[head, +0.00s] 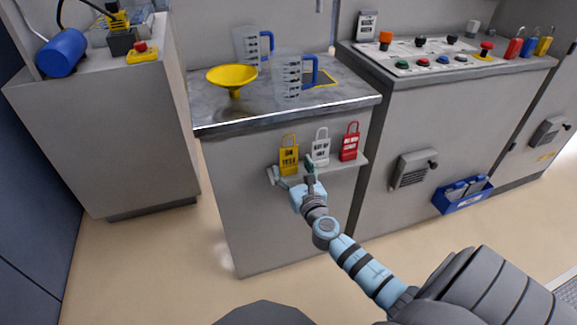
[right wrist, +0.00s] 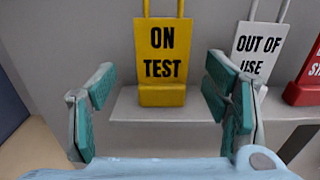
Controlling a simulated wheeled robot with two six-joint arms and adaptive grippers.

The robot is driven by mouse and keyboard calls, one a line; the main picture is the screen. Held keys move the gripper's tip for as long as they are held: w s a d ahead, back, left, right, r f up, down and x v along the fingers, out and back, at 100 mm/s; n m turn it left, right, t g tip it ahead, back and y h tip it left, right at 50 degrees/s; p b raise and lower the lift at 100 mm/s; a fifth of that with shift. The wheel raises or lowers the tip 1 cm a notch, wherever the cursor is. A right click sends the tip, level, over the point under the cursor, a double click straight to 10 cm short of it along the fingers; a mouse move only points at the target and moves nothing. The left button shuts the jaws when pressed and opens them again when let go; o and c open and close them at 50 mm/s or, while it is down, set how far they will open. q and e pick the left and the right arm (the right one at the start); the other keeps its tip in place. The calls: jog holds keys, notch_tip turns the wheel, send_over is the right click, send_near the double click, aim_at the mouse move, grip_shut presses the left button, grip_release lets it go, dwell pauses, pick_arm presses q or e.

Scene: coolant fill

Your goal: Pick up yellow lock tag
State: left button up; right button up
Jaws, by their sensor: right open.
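The yellow lock tag (head: 289,158) reads "ON TEST" and stands upright on a small shelf on the front of the middle cabinet. In the right wrist view the yellow tag (right wrist: 162,60) is centred between the fingers. My right gripper (head: 293,176) is open in front of it, with its teal finger pads (right wrist: 163,95) apart on either side of the tag. No contact with the tag shows. My left gripper is not in view.
A white "OUT OF USE" tag (right wrist: 258,50) stands right of the yellow one, close to the right finger. A red tag (head: 350,142) is further right. The shelf (right wrist: 125,106) is narrow. A yellow funnel (head: 232,77) and clear jugs stand on the counter above.

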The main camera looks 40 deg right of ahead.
aim_at(289, 159)
jog(key=b+x, duration=0.1)
jog(key=x, duration=0.3)
jog(key=shift+w+d, duration=0.2)
jog(key=shift+s+r, duration=0.1)
jog(key=shift+r, duration=0.05)
jog(key=c, duration=1.2)
